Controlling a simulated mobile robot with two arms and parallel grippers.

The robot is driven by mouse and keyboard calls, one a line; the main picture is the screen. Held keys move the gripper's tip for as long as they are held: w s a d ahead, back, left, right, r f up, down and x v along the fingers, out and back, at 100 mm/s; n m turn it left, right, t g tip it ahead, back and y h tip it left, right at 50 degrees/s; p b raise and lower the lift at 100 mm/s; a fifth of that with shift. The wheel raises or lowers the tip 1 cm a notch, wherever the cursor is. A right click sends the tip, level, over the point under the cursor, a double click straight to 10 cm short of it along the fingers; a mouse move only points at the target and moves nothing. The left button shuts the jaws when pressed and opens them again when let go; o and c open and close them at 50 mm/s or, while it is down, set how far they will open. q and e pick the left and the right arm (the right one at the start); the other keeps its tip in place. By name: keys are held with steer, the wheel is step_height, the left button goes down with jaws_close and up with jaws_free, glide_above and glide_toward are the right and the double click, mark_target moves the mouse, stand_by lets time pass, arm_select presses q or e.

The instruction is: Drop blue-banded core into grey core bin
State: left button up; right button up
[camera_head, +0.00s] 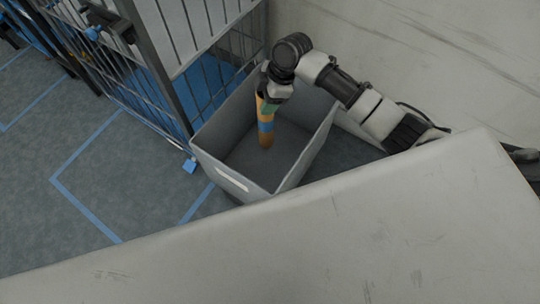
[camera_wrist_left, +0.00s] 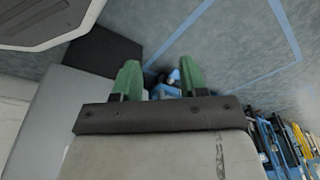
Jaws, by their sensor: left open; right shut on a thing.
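The core (camera_head: 265,135) is an orange-brown tube with a blue band, hanging upright from my right gripper (camera_head: 270,97). The right gripper is shut on its upper part. The grey core bin (camera_head: 233,181) is an open box with a pale label on its front wall. The core's lower end shows within the bin's opening, over its dark floor; whether it touches the floor I cannot tell. My left gripper (camera_wrist_left: 140,82), with green fingers, is open and empty in the left wrist view. It is out of sight in the head view.
A wire cage (camera_head: 165,75) with blue inside stands left of the bin. A pale wall (camera_head: 430,60) rises behind. A large pale surface (camera_head: 300,250) fills the foreground. Blue lines mark the open floor (camera_head: 110,180) at left.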

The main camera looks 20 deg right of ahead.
steer(key=o, duration=1.3)
arm_select(q)
steer(key=s+f+p, duration=0.2)
steer(key=s+f, duration=0.2)
steer(key=f, duration=0.1)
steer(key=shift+a+f, duration=0.15)
steer(key=shift+a, duration=0.15)
arm_select(e)
steer(key=v, duration=1)
steer(key=shift+d+r, duration=0.1)
steer(key=shift+r, duration=0.3)
